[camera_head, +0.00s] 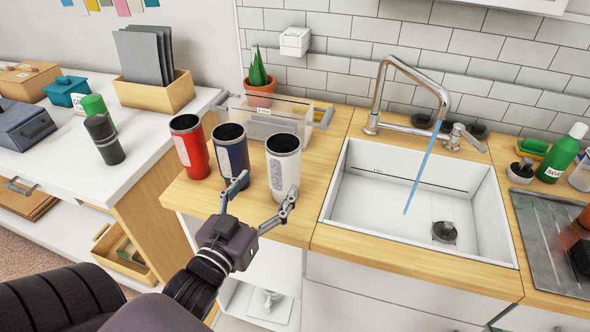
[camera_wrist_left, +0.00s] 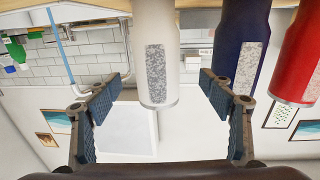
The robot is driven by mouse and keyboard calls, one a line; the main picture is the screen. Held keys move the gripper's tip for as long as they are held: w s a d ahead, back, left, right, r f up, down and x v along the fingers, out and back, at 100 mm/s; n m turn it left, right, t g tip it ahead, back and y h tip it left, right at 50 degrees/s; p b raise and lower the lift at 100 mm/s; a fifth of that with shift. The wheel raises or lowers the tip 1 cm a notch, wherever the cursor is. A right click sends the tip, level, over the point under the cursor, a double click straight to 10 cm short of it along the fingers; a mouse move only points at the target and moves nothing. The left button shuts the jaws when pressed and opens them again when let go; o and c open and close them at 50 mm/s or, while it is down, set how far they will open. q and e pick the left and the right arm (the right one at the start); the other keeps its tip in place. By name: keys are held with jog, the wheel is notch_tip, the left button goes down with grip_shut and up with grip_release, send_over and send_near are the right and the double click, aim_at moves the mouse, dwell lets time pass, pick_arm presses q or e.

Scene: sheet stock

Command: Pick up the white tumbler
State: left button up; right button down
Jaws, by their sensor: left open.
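The white tumbler (camera_head: 284,171) stands upright on the wooden counter, right of a dark blue tumbler (camera_head: 231,153) and a red tumbler (camera_head: 190,150). My left gripper (camera_head: 267,186) is open just in front of the white tumbler, one finger toward each side of it. In the left wrist view, which is upside down, the white tumbler (camera_wrist_left: 155,45) shows between the two open fingers (camera_wrist_left: 158,88), with a gap on each side. The blue tumbler (camera_wrist_left: 238,45) is close to one finger there. My right gripper is not in view.
A sink (camera_head: 410,205) with running water lies to the right. A clear bin with grey handles (camera_head: 265,118) and a potted plant (camera_head: 259,85) stand behind the tumblers. A dark bottle (camera_head: 105,140) stands on the white counter at left.

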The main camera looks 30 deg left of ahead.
aim_at(276, 173)
pick_arm(q)
jog(key=shift+w+r, duration=0.15)
jog(key=shift+w, duration=0.2)
jog(key=shift+w+a+r, duration=0.1)
jog(key=shift+w, duration=0.5)
jog(key=shift+w+r+p, duration=0.15)
jog(key=shift+w+p, duration=0.5)
jog(key=shift+w, duration=0.4)
jog(key=w+p, duration=0.1)
jog(key=w, duration=0.2)
jog(key=shift+w+a, duration=0.15)
jog(key=shift+a, duration=0.05)
jog(key=shift+w+f, duration=0.2)
jog(key=shift+w, duration=0.05)
jog(key=shift+r, duration=0.1)
jog(key=c, duration=1.5)
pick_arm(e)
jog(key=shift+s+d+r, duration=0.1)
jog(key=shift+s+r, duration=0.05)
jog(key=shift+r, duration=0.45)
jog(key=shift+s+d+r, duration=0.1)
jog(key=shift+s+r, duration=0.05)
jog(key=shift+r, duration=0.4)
